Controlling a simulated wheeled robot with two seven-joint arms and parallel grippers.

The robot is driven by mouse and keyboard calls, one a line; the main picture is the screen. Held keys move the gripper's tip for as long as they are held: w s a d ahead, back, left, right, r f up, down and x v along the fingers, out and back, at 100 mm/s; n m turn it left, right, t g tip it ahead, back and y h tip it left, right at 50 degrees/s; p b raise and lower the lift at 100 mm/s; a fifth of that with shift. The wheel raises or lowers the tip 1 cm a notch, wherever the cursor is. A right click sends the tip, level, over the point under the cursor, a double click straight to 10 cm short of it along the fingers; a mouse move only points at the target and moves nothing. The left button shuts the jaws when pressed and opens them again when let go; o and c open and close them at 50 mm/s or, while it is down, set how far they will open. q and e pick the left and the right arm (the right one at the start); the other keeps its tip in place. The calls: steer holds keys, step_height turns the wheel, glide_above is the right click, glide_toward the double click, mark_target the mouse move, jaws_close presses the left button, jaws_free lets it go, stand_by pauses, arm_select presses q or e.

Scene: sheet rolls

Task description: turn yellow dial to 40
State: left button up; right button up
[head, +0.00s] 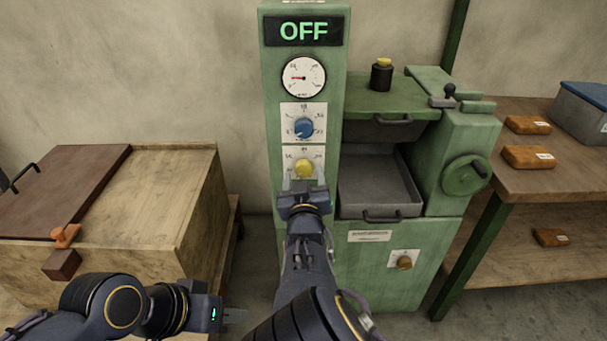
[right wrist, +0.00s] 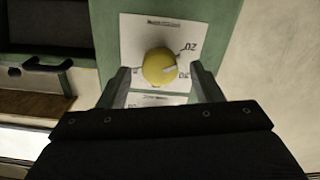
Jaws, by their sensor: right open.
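The yellow dial (head: 303,169) sits on a white scale plate (head: 290,153) low on the green control column, below a blue dial (head: 304,128). It also shows in the right wrist view (right wrist: 160,68), where a pale pointer mark on it faces right, a little below a printed number that looks like 20 seen upside down. My right gripper (head: 304,187) is just in front of the yellow dial. In the right wrist view its open fingers (right wrist: 165,82) stand on either side of the dial's lower part, with gaps. My left gripper (head: 236,316) is low at left, away from the column; its jaw gap is unclear.
A display (head: 304,31) reads OFF above a round gauge (head: 303,77). The green machine (head: 390,250) with a metal tray (head: 375,190) and a handwheel (head: 466,176) stands right. A wooden chest (head: 180,190) is at left, a wooden shelf (head: 550,180) at right.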

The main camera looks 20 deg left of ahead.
steer(key=shift+x, duration=1)
steer(key=shift+c, duration=0.5)
